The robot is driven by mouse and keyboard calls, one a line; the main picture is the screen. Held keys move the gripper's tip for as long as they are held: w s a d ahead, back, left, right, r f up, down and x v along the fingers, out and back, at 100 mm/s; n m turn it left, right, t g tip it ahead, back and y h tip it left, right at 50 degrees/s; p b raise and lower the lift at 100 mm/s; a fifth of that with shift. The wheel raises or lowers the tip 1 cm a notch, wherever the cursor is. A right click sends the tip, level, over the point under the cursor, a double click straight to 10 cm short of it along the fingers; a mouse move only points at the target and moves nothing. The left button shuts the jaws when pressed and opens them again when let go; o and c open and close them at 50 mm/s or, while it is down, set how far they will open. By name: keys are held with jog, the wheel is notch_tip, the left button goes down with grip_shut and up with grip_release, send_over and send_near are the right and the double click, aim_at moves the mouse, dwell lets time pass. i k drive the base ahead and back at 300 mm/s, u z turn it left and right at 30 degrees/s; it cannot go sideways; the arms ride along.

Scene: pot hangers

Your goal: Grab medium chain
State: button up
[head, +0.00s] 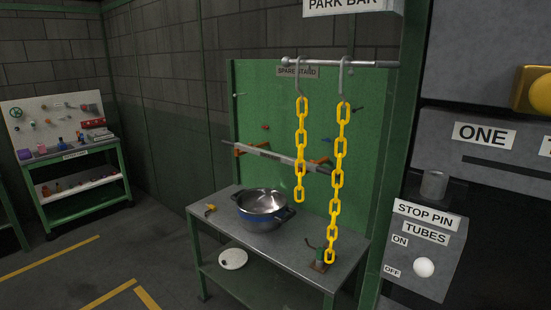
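Two yellow chains hang on hooks from a grey horizontal bar (370,63). The left, shorter chain (300,150) ends above the workbench. The right, longer chain (338,180) reaches down to near the bench top, in front of a small device (319,258). No chain is labelled, and with only two in view I cannot tell which is the medium one. My gripper is not in view.
A grey STOP PIN TUBES box (421,260) is at right. Floor at left is open, with a stocked stand (60,120) beyond.

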aim_at(301, 147)
jog(key=z, duration=0.2)
jog(key=i, duration=0.9)
jog(key=u, duration=0.1)
